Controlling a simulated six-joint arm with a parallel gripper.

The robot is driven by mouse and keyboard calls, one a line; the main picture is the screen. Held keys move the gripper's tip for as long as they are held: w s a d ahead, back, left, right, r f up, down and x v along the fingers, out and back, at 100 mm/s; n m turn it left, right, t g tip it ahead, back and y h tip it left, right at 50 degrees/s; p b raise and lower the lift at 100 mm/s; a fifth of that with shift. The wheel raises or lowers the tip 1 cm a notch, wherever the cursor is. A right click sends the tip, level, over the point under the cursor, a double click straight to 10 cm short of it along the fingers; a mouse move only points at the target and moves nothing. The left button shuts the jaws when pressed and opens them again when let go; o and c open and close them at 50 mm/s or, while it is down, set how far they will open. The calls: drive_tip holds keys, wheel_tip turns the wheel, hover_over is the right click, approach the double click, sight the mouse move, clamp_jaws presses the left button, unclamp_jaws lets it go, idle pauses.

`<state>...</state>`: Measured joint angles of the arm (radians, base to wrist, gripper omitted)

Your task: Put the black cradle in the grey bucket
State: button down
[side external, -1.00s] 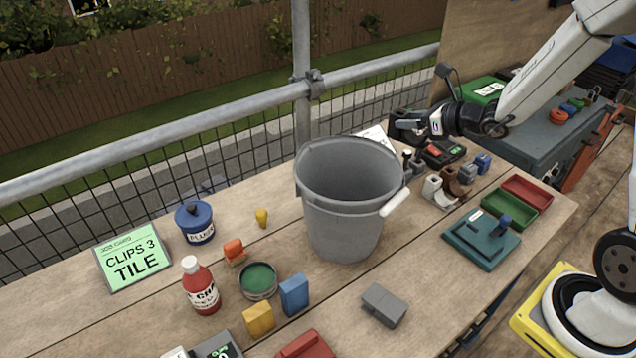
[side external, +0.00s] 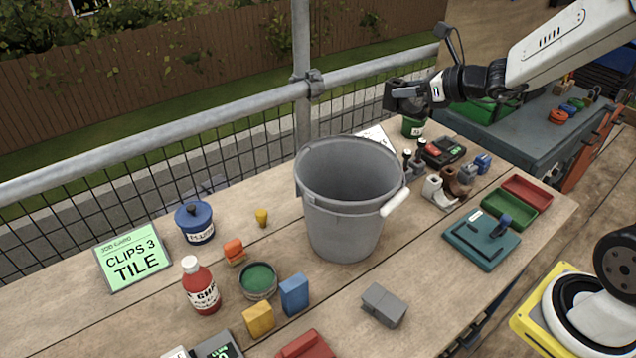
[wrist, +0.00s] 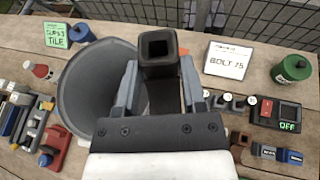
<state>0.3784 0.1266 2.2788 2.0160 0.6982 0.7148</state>
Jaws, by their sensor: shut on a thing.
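The black cradle (side external: 395,99) is a dark block held at the end of my gripper (side external: 415,96), raised above the back of the bench. In the wrist view the cradle (wrist: 158,46) shows a square hollow end between the two fingers of my gripper (wrist: 158,75). The gripper is shut on it. The grey bucket (side external: 345,215) stands upright on the bench with its open mouth up and a white handle grip on its right. In the side view the cradle is behind, right of and above the bucket rim. In the wrist view the bucket (wrist: 75,95) lies to the left.
A white card (wrist: 229,60) and a green canister (wrist: 292,69) stand near the back rail. A black-and-red meter (side external: 443,151) and several small clips (side external: 445,186) are right of the bucket. A scaffold rail (side external: 250,105) runs behind the bench.

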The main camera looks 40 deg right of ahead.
wheel_tip(320, 180, up, 2)
drive_tip(key=shift+r, duration=0.2)
drive_tip(key=w+a+n+g+y, duration=0.3)
drive_tip(key=a+n+y, duration=0.2)
drive_tip(key=a, duration=2.1)
drive_tip(key=s+a+n+g+y, duration=0.25)
drive_tip(key=s+a, duration=0.35)
drive_tip(key=a, duration=0.7)
drive_tip(key=s+a+n+g+y, duration=0.1)
drive_tip(key=s+a+n+g, duration=0.2)
drive_tip(key=s+a, duration=0.7)
drive_tip(key=w+a+f, duration=0.1)
drive_tip(key=f, duration=0.8)
drive_tip(key=w+a+f, duration=0.1)
drive_tip(key=w+f, duration=0.1)
drive_tip(key=f, duration=0.7)
drive_tip(key=shift+w+a+f, duration=0.2)
drive_tip(key=shift+w+f, duration=0.05)
drive_tip(key=shift+f, duration=0.1)
drive_tip(key=shift+t, duration=0.25)
